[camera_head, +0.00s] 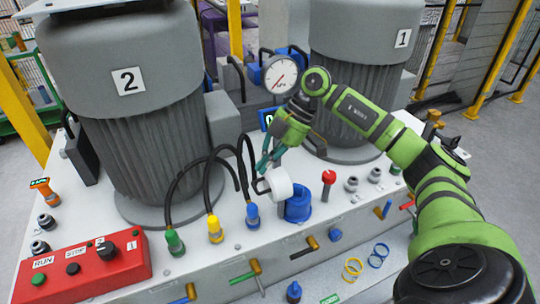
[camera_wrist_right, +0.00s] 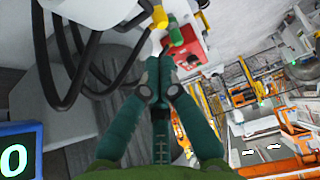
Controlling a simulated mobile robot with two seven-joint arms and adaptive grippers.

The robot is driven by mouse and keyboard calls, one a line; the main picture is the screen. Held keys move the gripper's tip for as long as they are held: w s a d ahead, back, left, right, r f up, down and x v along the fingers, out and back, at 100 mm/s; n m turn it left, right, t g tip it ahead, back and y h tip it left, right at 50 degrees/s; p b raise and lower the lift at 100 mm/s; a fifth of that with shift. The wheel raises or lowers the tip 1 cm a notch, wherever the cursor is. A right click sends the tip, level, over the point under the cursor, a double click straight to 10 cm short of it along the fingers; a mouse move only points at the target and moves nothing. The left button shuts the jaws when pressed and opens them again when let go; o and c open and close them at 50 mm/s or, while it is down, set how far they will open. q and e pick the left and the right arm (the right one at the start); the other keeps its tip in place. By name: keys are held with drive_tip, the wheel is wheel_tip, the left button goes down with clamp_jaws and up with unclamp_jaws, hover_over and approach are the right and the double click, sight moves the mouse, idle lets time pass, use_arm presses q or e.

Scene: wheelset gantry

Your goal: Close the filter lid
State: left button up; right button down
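The filter lid (camera_head: 279,183) is a white round cap. It stands open and tilted at the left rim of the blue filter housing (camera_head: 298,207), with a small dark handle on its left side. My right gripper (camera_head: 264,164) is just above and left of the lid, pointing down, with a small gap visible between them. In the right wrist view my right gripper (camera_wrist_right: 167,65) has its fingertips together, with nothing visible between them. A pale part at the top of that view (camera_wrist_right: 147,14) may be the lid; it is cut off. My left gripper is not in view.
Black hoses (camera_head: 205,160) arch close left of my gripper. A pressure gauge (camera_head: 280,74) stands behind it. A red knob (camera_head: 328,178) rises right of the housing. Large motors 2 (camera_head: 125,120) and 1 (camera_head: 360,70) flank the space. A red control box (camera_head: 82,270) sits front left.

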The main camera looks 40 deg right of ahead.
sight(257, 190)
wheel_tip(257, 190, down, 5)
drive_tip(key=p, duration=0.3)
drive_tip(key=shift+s+d, duration=0.1)
drive_tip(key=shift+d, duration=0.05)
drive_tip(key=shift+d+r, duration=0.1)
idle(0.4)
